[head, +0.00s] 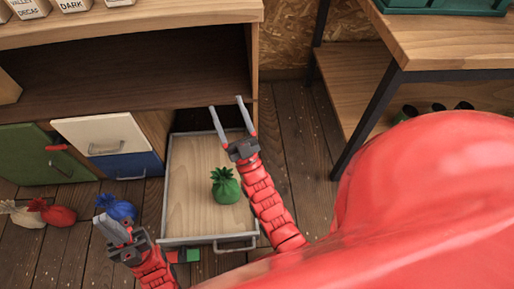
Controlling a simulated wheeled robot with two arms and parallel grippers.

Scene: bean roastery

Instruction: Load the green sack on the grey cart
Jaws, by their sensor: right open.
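The green sack (226,187), tied at the top, stands upright on the wooden bed of the grey cart (188,180). The cart is a low, flat tray with a grey rim and a front handle, on the floor by the wooden cabinet. My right gripper (226,104) is open and empty, above the far part of the cart and beyond the sack, not touching it. My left gripper (116,225) is left of the cart, in front of a blue sack (120,207). The gripper hides part of that sack, and I cannot tell whether they touch.
A red sack (59,216) and a cream sack (27,217) lie on the floor at the left. The cabinet (140,78) with green, white and blue fronts stands behind. A wooden table (445,38) stands at the right. Floor right of the cart is partly clear.

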